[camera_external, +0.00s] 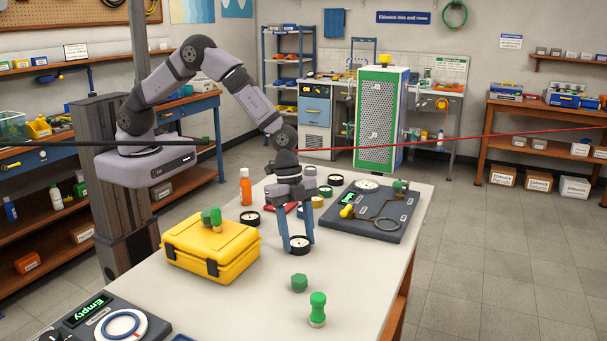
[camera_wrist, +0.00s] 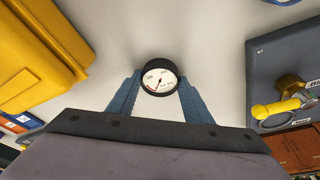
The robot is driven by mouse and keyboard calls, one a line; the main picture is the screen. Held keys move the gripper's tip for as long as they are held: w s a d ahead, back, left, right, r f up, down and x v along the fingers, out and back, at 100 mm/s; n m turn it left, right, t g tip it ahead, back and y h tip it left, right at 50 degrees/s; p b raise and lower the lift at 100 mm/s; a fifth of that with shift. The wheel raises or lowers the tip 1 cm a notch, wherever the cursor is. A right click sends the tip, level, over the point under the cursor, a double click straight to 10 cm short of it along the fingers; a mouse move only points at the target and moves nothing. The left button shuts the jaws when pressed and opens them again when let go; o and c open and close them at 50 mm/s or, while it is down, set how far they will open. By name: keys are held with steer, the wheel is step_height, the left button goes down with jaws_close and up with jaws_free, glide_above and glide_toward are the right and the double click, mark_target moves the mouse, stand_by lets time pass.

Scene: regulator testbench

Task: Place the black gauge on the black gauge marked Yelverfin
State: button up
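My gripper (camera_external: 299,243) has its two blue fingers on either side of a black gauge (camera_external: 299,245), low over the white table.
A yellow case (camera_external: 207,257) with green knobs on top stands left. A dark panel (camera_external: 375,228) with a white gauge and yellow-handled valve lies right. An orange bottle (camera_external: 245,190) stands behind. Green parts (camera_external: 317,307) are in front. A device (camera_external: 82,318) displays "Empty" at lower left.

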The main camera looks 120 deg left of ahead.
mark_target(298, 240)
steer(key=shift+r, duration=0.1)
steer(key=shift+c, duration=0.5)
steer(key=shift+r, duration=0.25)
step_height(298, 240, up, 9)
steer(key=b, duration=0.3)
steer(key=s+a+r+n+b, duration=0.3)
steer(key=s+a+r+b, duration=0.15)
steer(key=a+r, duration=0.55)
steer(key=s+d+f+m, duration=0.1)
steer(key=s+d+f, duration=0.1)
steer(key=s, duration=0.5)
steer(key=s+d+f+m+b, duration=0.1)
steer(key=s+d+f+m, duration=0.1)
steer(key=s+f, duration=0.3)
steer(key=shift+s, duration=1.25)
